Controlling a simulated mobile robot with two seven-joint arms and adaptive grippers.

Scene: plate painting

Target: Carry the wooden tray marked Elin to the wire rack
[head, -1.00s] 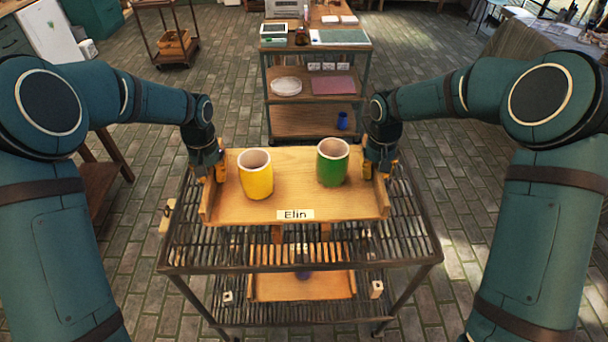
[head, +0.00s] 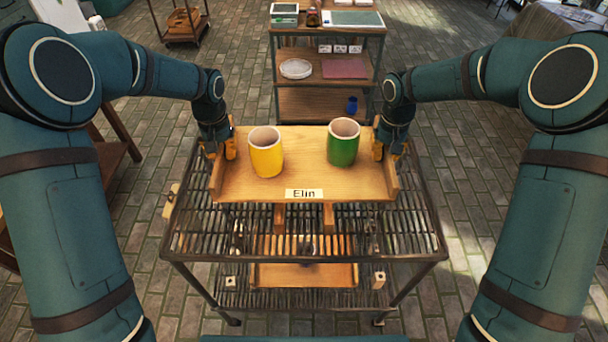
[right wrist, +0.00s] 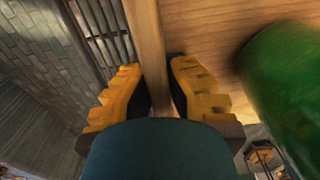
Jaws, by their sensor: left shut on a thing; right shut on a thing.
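The wooden tray marked Elin (head: 226,188) is above the wire rack (head: 418,228), towards its far side; whether it touches the top cannot be told. A yellow cup (head: 266,156) and a green cup (head: 343,145) stand upright on it. My left gripper (head: 222,152) is at the tray's left end and shut on it. My right gripper (head: 383,150) is shut on the right end. In the right wrist view its yellow fingers (right wrist: 172,95) are on both sides of the tray's end wall (right wrist: 146,40), with the green cup (right wrist: 285,95) close by.
A second wooden tray (head: 345,276) lies on the rack's lower shelf. A shelf cart (head: 325,55) stands behind, with a white plate, a pink sheet and a blue cup. A wooden trolley is at the far left. Brick floor is clear on the right.

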